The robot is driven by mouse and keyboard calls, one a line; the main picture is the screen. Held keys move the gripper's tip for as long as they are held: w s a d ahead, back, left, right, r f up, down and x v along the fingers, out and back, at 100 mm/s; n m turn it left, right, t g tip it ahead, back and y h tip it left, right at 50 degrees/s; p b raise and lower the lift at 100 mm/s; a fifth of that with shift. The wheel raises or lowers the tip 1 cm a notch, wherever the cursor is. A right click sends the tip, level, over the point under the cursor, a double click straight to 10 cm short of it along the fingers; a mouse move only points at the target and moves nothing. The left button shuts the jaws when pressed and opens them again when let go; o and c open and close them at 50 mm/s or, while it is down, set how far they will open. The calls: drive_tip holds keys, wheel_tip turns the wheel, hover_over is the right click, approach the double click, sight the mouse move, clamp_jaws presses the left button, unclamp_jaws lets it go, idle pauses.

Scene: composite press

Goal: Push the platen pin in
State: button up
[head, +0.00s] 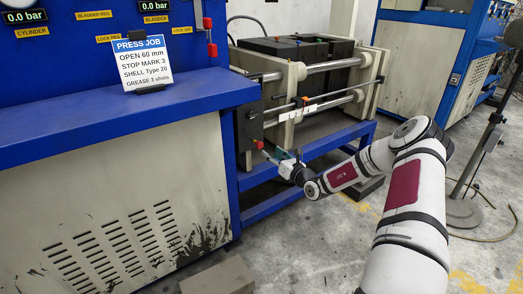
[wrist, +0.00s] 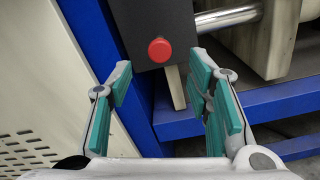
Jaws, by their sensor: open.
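The platen pin appears to be the round red knob (wrist: 159,50) on the front of a dark block (wrist: 145,22) at the end of the press. In the head view the red knob (head: 259,144) shows small near the block's lower edge. How far the pin stands out is hard to tell. My gripper (wrist: 160,76) is open and empty. In the wrist view the knob lies ahead, between and a little beyond the fingertips, with no visible contact. In the head view my gripper (head: 277,157) is just to the lower right of the knob.
A blue frame beam (wrist: 250,110) runs below and right of the block. Steel rods (head: 340,64) and pale plates lie behind it. A blue cabinet with a pale vented panel (head: 110,220) stands on the left. A job card (head: 142,62) stands on its ledge.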

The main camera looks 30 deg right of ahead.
sight(261, 146)
drive_tip(key=w+b, duration=0.2)
drive_tip(key=w, duration=0.5)
drive_tip(key=shift+w+a, duration=0.1)
drive_tip(key=shift+w, duration=0.05)
drive_tip(key=shift+c, duration=0.2)
